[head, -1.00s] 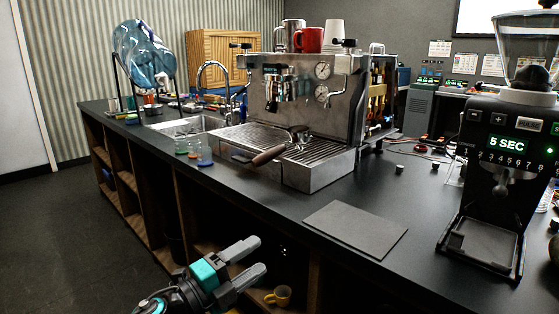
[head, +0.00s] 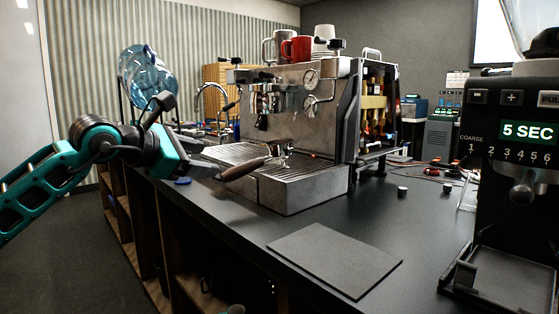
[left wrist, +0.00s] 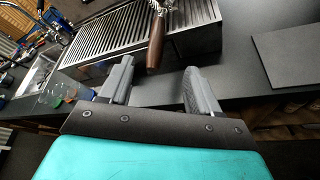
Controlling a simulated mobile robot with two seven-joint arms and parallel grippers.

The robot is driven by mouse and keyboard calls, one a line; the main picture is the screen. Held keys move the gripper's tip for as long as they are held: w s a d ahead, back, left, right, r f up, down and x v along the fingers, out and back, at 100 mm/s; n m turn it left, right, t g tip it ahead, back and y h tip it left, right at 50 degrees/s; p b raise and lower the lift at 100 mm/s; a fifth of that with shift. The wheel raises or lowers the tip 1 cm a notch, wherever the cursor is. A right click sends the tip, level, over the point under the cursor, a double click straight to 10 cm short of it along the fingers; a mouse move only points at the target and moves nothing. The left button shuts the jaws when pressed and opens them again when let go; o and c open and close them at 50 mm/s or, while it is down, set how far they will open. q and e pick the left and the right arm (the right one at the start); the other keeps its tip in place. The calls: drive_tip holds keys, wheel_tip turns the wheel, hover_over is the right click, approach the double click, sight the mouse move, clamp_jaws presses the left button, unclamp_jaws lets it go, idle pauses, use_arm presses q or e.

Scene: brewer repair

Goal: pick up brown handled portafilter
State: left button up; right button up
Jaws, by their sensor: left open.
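The brown-handled portafilter rests on the drip tray of the steel espresso machine (head: 300,110). Its brown handle (head: 243,168) sticks out over the front edge, toward my left gripper (head: 212,162). In the left wrist view the brown handle (left wrist: 156,42) points down the picture, and its end lies about between the two grey fingertips of my left gripper (left wrist: 158,66). The fingers are apart, with a visible gap on each side of the handle. I cannot tell their height relative to it. The metal head of the portafilter is small and partly unclear. My right gripper is not in view.
A flat dark mat (head: 335,260) lies on the black counter (head: 300,218). A grinder (head: 518,180) stands at the right. Cups, one a red mug (head: 297,48), stand on the machine. Small jars (left wrist: 58,92) are left of my gripper in the wrist view.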

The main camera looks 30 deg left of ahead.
use_arm(q)
drive_tip(key=w, duration=0.1)
drive_tip(key=p, duration=0.2)
approach(243, 164)
drive_tip(key=d+x, duration=0.1)
drive_tip(key=x, duration=0.3)
drive_tip(key=shift+a+f+x, duration=0.15)
drive_tip(key=shift+a+x, duration=0.05)
drive_tip(key=shift+x, duration=1.1)
drive_tip(key=shift+a+f+x, duration=0.1)
drive_tip(key=shift+a+x, duration=0.1)
drive_tip(key=shift+x, duration=1.15)
clamp_jaws()
drive_tip(key=shift+r, duration=0.2)
